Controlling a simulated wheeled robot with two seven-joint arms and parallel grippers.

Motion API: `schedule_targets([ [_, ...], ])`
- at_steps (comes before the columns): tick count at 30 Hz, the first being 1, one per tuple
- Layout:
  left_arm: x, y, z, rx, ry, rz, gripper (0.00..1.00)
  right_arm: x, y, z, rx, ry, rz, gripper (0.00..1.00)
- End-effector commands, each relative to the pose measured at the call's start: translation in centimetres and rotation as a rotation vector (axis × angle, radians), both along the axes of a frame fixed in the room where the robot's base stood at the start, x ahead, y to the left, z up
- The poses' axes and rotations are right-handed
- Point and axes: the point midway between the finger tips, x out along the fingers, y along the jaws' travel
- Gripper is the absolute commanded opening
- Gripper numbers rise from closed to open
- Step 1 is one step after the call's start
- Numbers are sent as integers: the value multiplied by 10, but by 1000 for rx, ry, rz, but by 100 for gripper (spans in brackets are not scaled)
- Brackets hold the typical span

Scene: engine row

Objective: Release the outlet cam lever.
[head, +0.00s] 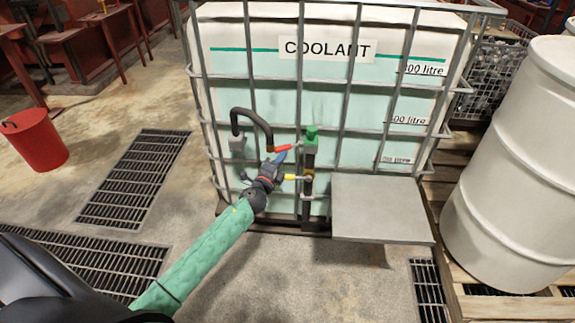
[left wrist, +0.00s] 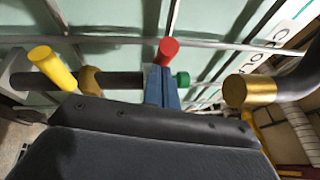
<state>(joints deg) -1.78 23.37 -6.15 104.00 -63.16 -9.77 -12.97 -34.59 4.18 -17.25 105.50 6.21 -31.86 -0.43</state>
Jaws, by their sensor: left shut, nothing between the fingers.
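A caged coolant tank (head: 270,75) has a dark outlet pipe with a green fitting (head: 311,135) in front. A red lever (head: 283,148) and a yellow lever (head: 292,177) stick out left from this pipework; no label shows which is the outlet cam lever. The red lever (left wrist: 168,50) and yellow lever (left wrist: 52,68) also show in the left wrist view. My left gripper (head: 281,157) is shut and empty, its blue fingers just under the red lever. In the left wrist view the fingertips (left wrist: 163,75) overlap the red lever's lower end; I cannot tell if they touch.
A black hose (head: 252,114) with a brass end (left wrist: 240,91) hangs close by the fingers. Cage bars stand behind the pipework. A grey platform (head: 382,212) juts out to the right. A white drum (head: 520,170) stands far right, and a red bucket (head: 36,142) far left.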

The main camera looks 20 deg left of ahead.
Motion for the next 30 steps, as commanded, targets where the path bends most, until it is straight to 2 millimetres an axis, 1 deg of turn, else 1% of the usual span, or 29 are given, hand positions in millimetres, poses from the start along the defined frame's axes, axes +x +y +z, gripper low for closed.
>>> schedule_targets([
  [1,2,6,-3,5,-1,-38,0,2,0,-4,1,-4,-1,36],
  [6,9,18,-2,4,0,-175,0,2,0,-16,2,-4,-2,36],
  [14,18,30,-1,2,0,-342,0,1,0,-24,2,-6,-4,36],
  [30,27,39,1,0,-1,-343,0,1,1,-28,3,-6,-4,36],
])
